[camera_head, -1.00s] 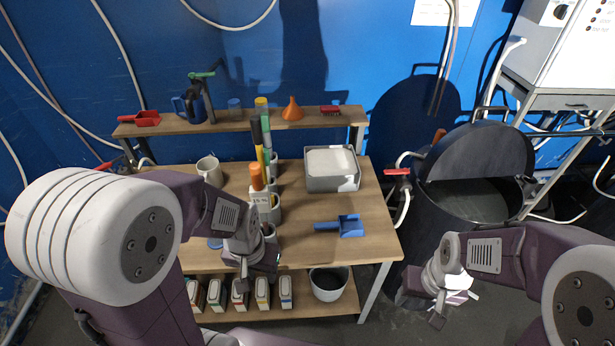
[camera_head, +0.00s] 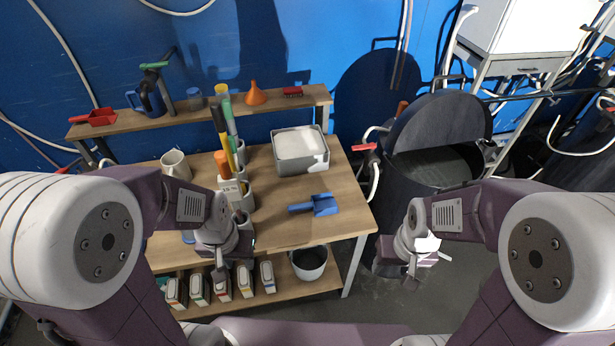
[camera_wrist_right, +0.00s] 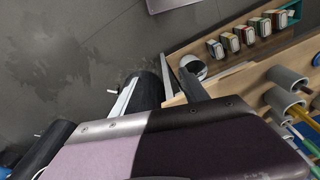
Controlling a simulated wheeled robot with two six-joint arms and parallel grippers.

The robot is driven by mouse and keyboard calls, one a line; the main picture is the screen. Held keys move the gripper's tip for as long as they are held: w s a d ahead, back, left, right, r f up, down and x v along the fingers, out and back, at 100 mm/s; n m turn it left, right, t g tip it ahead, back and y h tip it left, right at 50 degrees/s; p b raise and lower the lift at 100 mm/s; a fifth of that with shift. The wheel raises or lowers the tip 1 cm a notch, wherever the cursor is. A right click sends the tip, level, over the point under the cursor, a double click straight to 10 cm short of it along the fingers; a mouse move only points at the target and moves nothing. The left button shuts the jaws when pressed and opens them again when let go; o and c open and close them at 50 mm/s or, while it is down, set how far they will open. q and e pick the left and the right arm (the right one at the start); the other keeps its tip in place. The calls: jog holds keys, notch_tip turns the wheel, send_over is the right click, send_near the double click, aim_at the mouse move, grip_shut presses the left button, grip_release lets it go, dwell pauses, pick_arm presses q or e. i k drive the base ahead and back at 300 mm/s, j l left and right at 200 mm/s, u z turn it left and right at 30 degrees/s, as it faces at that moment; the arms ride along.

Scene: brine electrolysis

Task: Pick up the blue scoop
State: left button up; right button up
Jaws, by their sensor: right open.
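The blue scoop (camera_head: 316,205) lies on the wooden tabletop, right of centre near the front edge, its handle pointing left. Nothing grips it. My left gripper (camera_head: 222,268) hangs at the table's front edge, left of the scoop and apart from it; its jaws are too unclear to judge. My right gripper (camera_head: 408,272) is open, off the table's right side, to the right of and in front of the scoop. In the right wrist view its fingers (camera_wrist_right: 168,88) show no object between them. I cannot make out the scoop in that view.
A grey tray of white material (camera_head: 300,158) stands behind the scoop. Cups holding tall tools (camera_head: 243,195) stand to its left. A dark lidded drum (camera_head: 440,172) stands right of the table. The lower shelf holds small boxes (camera_head: 222,285) and a grey pot (camera_head: 309,262).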

aim_at(322, 205)
jog(key=i+l+u, duration=0.15)
jog(key=u, duration=0.3)
jog(key=i+l+u, duration=0.1)
jog(key=l+u, duration=0.3)
jog(key=i+l+u, duration=0.1)
jog(key=u, duration=0.35)
jog(key=l+u, duration=0.7)
jog(key=u, duration=0.15)
